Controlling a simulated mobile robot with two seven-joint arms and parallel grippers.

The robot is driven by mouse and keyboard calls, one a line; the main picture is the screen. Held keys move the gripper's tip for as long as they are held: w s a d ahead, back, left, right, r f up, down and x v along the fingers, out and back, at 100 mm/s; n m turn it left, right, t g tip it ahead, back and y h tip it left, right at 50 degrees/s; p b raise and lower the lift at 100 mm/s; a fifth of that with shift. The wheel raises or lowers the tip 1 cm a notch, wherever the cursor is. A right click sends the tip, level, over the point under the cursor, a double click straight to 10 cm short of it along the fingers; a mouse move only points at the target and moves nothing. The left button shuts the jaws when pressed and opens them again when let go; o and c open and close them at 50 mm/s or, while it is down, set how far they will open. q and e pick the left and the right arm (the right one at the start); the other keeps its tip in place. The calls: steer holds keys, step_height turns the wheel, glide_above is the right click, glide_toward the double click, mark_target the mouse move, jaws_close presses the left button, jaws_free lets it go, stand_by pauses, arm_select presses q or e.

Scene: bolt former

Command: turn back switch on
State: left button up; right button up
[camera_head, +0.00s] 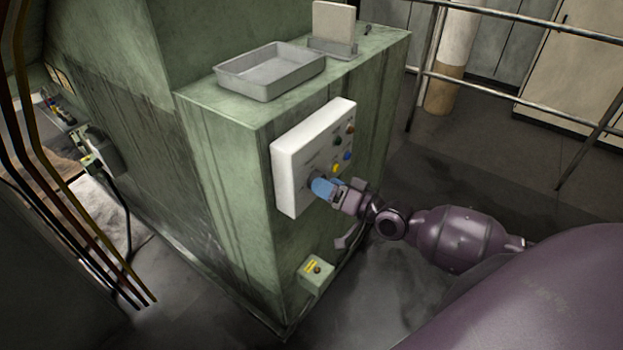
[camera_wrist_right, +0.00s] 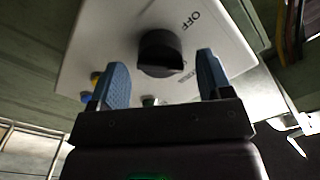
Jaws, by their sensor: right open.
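A white control box (camera_head: 299,168) is mounted on the side of the green machine cabinet (camera_head: 226,160). In the right wrist view the black rotary switch (camera_wrist_right: 160,52) sits on the white panel (camera_wrist_right: 105,45), with an OFF label near it. My right gripper (camera_head: 322,188) is at the lower part of the panel; it also shows in the wrist view (camera_wrist_right: 163,85). Its blue fingers are open, one on each side of the switch in that view, and hold nothing. Whether they touch the knob cannot be told. In the head view the gripper hides the switch. My left gripper is not in view.
Coloured buttons (camera_head: 341,158) are above the gripper on the panel. A small box with a yellow label (camera_head: 316,275) is lower on the cabinet. A grey tray (camera_head: 270,71) lies on top. Metal railings (camera_head: 520,93) stand at the right, beyond open floor.

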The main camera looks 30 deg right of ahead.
steer(key=n, duration=0.2)
steer(key=n+p, duration=0.1)
steer(key=n, duration=0.2)
steer(key=w+n+p, duration=0.1)
steer(key=n, duration=0.1)
steer(key=shift+a+n, duration=0.25)
steer(key=shift+n, duration=0.15)
steer(key=c, duration=1.1)
steer(key=m, duration=0.4)
steer(key=shift+c, duration=0.3)
steer(key=m, duration=0.3)
steer(key=shift+m, duration=0.4)
